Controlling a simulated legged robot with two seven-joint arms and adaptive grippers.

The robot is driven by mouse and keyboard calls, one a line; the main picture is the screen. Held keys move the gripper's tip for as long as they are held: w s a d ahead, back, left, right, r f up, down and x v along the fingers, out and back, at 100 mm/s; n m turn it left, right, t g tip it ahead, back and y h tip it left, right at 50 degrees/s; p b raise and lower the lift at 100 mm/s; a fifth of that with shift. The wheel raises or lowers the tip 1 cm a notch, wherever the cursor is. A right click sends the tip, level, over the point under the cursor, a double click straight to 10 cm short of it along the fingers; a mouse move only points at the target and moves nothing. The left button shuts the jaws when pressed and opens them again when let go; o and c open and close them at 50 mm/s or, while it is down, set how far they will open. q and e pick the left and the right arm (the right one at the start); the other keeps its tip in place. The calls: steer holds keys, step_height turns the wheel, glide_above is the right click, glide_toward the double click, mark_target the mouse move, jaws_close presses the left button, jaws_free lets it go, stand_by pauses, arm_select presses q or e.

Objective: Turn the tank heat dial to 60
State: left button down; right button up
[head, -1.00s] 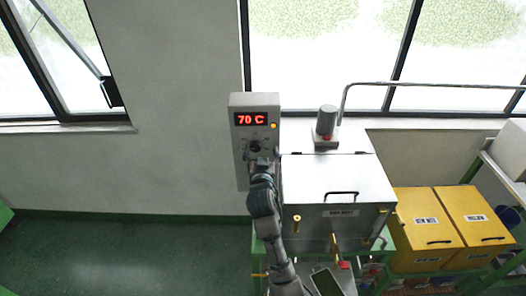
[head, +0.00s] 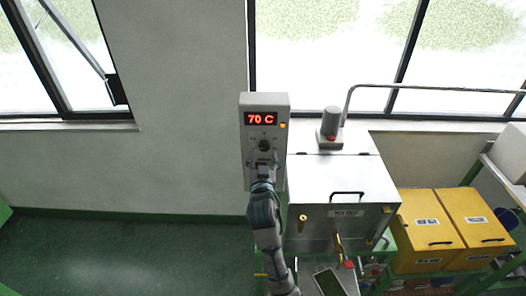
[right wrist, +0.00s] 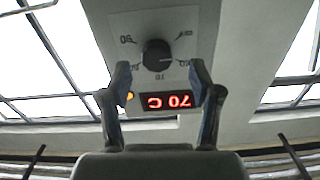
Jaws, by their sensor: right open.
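The heat control box (head: 248,140) is a grey upright panel on the wall. Its red display (head: 261,118) reads 70 C. My left gripper is not in view.
The metal wax tank (head: 345,185) stands right of the box, with a lid handle, brass fittings and a grey cylinder (head: 331,121) behind. Yellow bins (head: 428,232) are farther right. A small orange lamp (head: 283,126) is beside the display. The floor at left is clear.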

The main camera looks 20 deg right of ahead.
steer(key=s, duration=0.8)
steer(key=shift+s+a+f, duration=0.2)
steer(key=shift+a, duration=0.1)
